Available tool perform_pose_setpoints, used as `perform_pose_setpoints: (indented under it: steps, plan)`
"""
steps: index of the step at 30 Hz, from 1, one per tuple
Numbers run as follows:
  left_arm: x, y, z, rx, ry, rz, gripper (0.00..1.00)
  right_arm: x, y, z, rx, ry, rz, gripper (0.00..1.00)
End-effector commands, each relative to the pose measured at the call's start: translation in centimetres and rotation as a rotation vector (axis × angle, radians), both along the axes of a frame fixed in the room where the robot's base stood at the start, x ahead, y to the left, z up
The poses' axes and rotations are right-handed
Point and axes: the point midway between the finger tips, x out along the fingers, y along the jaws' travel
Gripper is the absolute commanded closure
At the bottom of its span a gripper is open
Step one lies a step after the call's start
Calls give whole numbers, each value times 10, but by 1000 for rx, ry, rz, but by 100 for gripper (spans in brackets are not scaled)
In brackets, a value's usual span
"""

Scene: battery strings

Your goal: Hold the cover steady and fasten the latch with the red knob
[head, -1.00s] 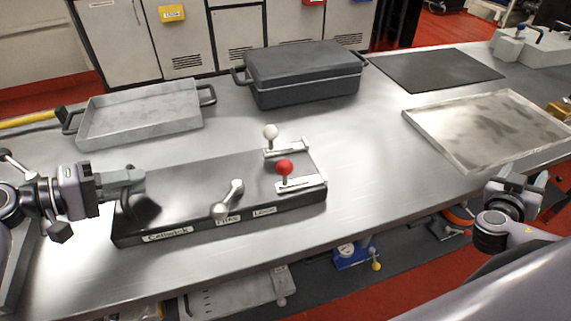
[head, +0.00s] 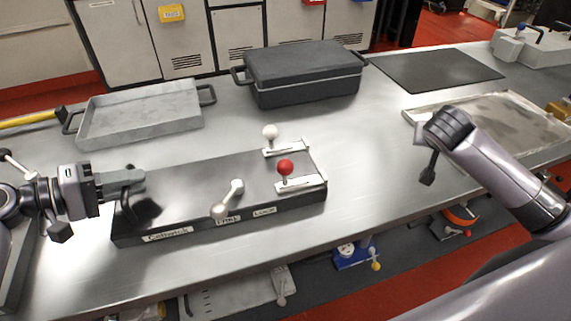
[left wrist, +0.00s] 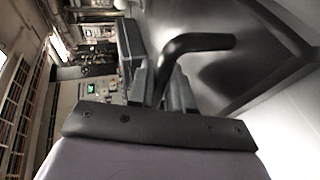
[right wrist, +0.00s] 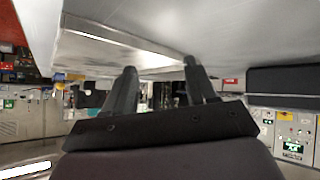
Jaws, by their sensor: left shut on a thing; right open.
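The dark cover (head: 190,185) lies on the bench with labels along its front edge. My left gripper (head: 135,180) is shut on the cover's black handle (left wrist: 195,44) at its left end. The latch with the red knob (head: 285,168) stands on a pale plate at the cover's right end. The latch with the white knob (head: 270,132) is behind it. A pale lever (head: 228,199) sits near the front middle. My right gripper is open and empty in the right wrist view (right wrist: 160,80), raised well right of the red knob. Its fingers are not clear in the head view.
A grey tray (head: 140,137) stands at the back left and a dark lidded case (head: 305,98) at the back middle. A black mat (head: 430,82) and a shallow metal tray (head: 412,113) lie to the right. The bench between cover and right arm is clear.

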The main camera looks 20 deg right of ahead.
Motion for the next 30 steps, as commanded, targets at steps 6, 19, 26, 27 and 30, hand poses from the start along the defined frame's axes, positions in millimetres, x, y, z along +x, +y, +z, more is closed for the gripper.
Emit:
perform_pose_setpoints:
  steps: [6, 19, 26, 27, 30]
  plan:
    - [-4, 0, -11, 16, 18, -7, 100, 29, 70, -4, 225, 88, 106, 43]
    - [-4, 0, -11, 16, 18, -7, 100, 49, 211, 39, 515, 329, 402, 43]
    - [-4, 0, -11, 16, 18, -7, 100, 38, 272, 81, 581, 485, 574, 43]
    - [-4, 0, -11, 16, 18, -7, 100, 34, 281, 88, 587, 515, 602, 43]
    - [-4, 0, -11, 16, 18, -7, 100, 25, 300, 108, 592, 584, 667, 43]
